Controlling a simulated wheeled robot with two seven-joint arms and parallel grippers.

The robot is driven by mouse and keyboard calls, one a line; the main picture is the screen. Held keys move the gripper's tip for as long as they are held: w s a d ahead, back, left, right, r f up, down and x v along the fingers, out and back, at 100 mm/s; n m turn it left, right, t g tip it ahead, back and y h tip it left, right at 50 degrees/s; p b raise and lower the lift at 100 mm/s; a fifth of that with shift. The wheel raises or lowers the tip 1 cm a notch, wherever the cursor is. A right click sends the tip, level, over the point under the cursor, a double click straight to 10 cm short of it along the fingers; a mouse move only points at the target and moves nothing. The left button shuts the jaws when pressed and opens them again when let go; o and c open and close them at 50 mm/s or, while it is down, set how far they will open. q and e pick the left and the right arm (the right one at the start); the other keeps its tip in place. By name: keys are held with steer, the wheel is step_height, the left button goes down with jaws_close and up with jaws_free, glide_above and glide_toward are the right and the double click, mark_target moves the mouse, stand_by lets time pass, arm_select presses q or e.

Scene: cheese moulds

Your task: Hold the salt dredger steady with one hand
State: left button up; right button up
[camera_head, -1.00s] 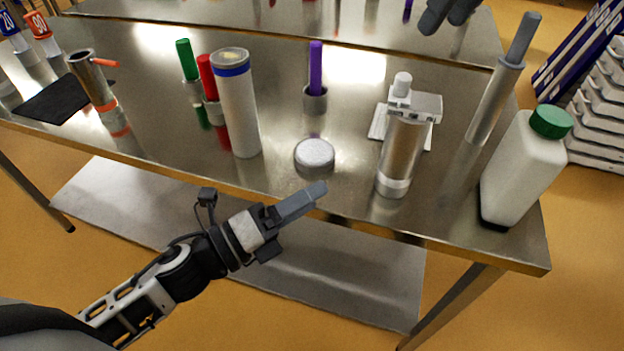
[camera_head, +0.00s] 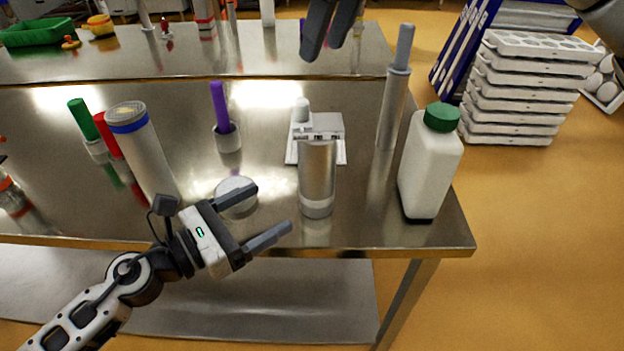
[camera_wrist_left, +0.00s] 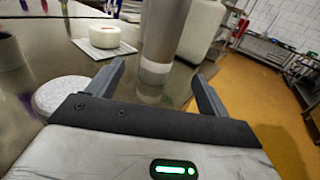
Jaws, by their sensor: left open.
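A steel cylinder with a pale band near its base, which looks like the salt dredger (camera_head: 317,180), stands upright near the table's front edge. My left gripper (camera_head: 272,210) is open and empty, just left of and in front of it, fingers pointing towards it. In the left wrist view the dredger (camera_wrist_left: 163,40) stands beyond and between the fingertips (camera_wrist_left: 160,73), with its top cut off. My right gripper (camera_head: 331,38) hangs high at the top of the head view, well above the table, its fingers close together and partly cut off.
A round white-topped disc (camera_head: 235,191) lies partly behind my left gripper's finger. A white bottle with a green cap (camera_head: 431,165) and a grey-handled tube (camera_head: 392,105) stand to the right. A blue-rimmed tube (camera_head: 146,155) stands left.

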mark_target(319, 179)
arm_select(q)
steer(key=x, duration=1.2)
steer(key=shift+d, duration=0.1)
